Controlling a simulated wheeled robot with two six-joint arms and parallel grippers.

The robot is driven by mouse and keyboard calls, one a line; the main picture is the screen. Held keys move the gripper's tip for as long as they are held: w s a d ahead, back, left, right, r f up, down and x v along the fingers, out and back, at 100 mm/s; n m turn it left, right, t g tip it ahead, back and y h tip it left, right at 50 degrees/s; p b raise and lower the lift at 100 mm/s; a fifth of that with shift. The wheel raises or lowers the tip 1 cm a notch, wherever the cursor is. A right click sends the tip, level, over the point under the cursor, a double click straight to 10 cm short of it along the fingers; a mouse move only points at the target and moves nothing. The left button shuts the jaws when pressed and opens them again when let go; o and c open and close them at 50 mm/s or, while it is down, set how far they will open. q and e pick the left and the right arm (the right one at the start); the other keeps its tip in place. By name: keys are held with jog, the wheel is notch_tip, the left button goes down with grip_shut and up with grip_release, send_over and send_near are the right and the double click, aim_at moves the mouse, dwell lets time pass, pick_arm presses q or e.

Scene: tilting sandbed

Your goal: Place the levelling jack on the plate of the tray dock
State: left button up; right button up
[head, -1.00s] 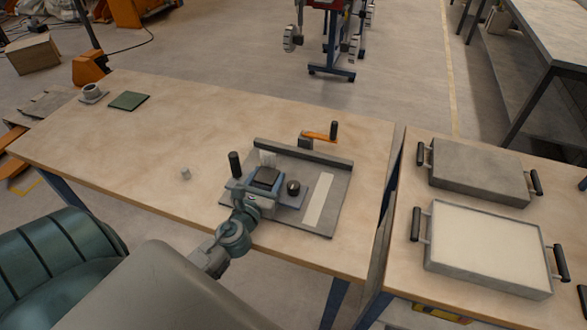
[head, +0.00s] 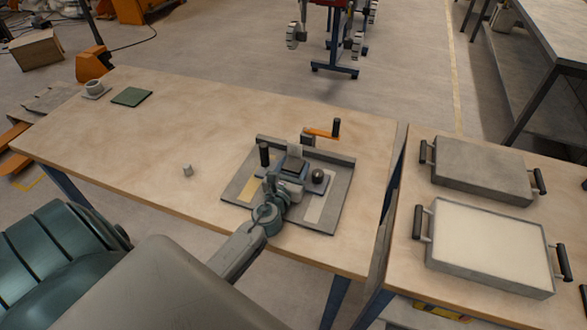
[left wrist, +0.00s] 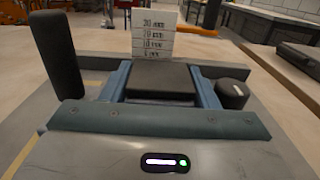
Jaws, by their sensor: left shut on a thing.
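The levelling jack (head: 295,164) has a black top block (left wrist: 160,80), a black upright post (head: 264,154), a dark round knob (head: 318,176) and a white scale marked in mm (left wrist: 154,35). My left gripper (head: 288,181) is shut on it, with one blue-grey finger on each side of the black block in the left wrist view. The jack is over the middle of the grey plate (head: 326,215) of the tray dock and looks upright. I cannot tell whether its base touches the plate. My gripper and wrist hide part of the base. My right gripper is not in view.
The dock has a raised back fence (head: 340,160) and an orange crank (head: 320,133) behind it. Two handled trays (head: 490,245) occupy the right table.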

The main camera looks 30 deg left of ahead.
pick_arm(q)
jog(key=shift+r, duration=0.1)
jog(key=o, duration=0.9)
jog(key=shift+f, duration=0.25)
jog(key=o, duration=0.5)
jog(key=shift+r, duration=0.1)
